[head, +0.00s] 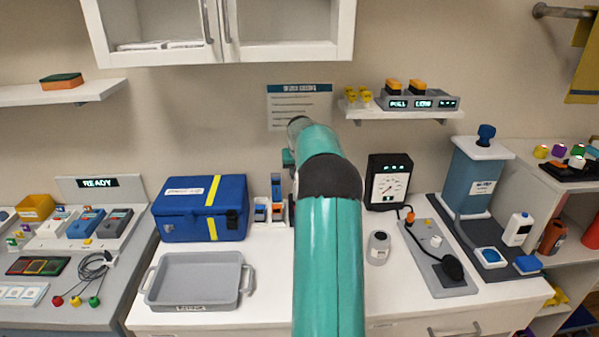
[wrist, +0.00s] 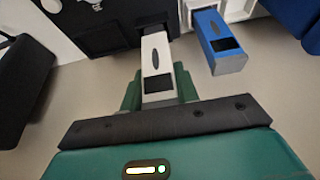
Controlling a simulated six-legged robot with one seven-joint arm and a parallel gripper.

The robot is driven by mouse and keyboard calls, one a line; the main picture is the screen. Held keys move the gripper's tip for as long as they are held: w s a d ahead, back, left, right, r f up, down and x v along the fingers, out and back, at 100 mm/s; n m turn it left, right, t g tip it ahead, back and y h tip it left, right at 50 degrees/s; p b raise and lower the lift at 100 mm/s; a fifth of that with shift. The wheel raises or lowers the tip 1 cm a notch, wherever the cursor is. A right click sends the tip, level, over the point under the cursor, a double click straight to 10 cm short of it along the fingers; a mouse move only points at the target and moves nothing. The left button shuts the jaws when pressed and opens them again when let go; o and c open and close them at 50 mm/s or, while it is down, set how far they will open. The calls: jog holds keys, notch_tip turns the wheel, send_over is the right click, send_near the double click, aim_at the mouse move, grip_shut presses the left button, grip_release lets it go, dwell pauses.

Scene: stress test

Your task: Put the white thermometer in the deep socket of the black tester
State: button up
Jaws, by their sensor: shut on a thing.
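The white thermometer (wrist: 156,55) has a dark screen and a dark oval mark, and shows in the wrist view. My gripper (wrist: 158,88) is shut on it, with a green finger on each side. The thermometer's far end is at the edge of the black tester (wrist: 105,32) at the top of the wrist view. I cannot tell whether that end is inside a socket or only in front of it. In the head view my arm hides my gripper, the white thermometer and most of the tester.
A blue thermometer (wrist: 215,38) stands close to the right of the white one in the wrist view. A black object (wrist: 22,88) is at the left. In the head view, a blue cooler box (head: 202,208) and a grey tray (head: 152,292) lie left of my arm.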

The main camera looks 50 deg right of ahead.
jog(key=shift+f, duration=0.4)
jog(key=o, duration=1.1)
jog(key=shift+c, duration=0.2)
jog(key=v, duration=1.4)
jog(key=shift+f, duration=0.1)
